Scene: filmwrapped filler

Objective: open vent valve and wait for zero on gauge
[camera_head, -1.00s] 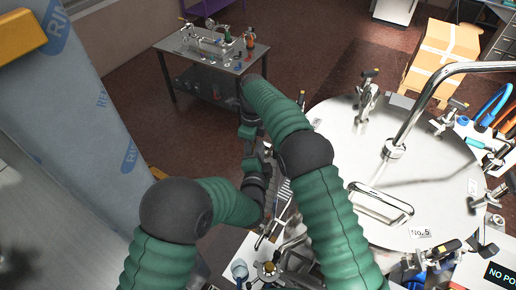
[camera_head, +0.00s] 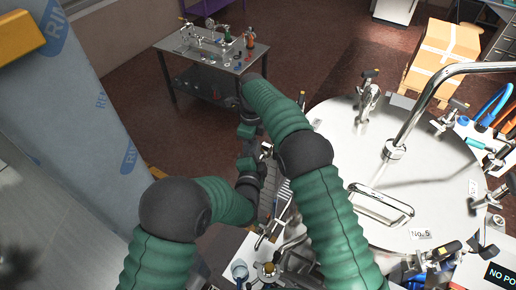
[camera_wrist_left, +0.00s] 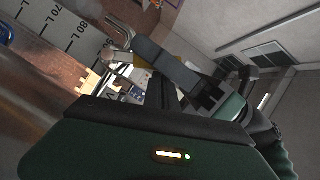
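My left gripper (camera_head: 256,151) is raised beside the left edge of the round steel lid (camera_head: 345,135). My right gripper (camera_head: 247,131) is just above it in the picture, and the two nearly meet. A small shiny metal piece (camera_head: 266,149) shows at the left gripper; I cannot tell whether it is held. In the left wrist view, dark finger parts (camera_wrist_left: 165,95) show, but their opening is unclear. A fitting with a brass-coloured top (camera_head: 268,268) stands at the bottom centre; I cannot tell whether it is the vent valve. No gauge can be made out for sure.
The lid has a loop handle (camera_head: 381,205), a bent steel pipe (camera_head: 412,120) and clamps (camera_head: 367,92) round its rim. A film-wrapped column (camera_head: 75,100) stands at left. A small steel table (camera_head: 185,42) and a cardboard box (camera_head: 441,58) are farther back.

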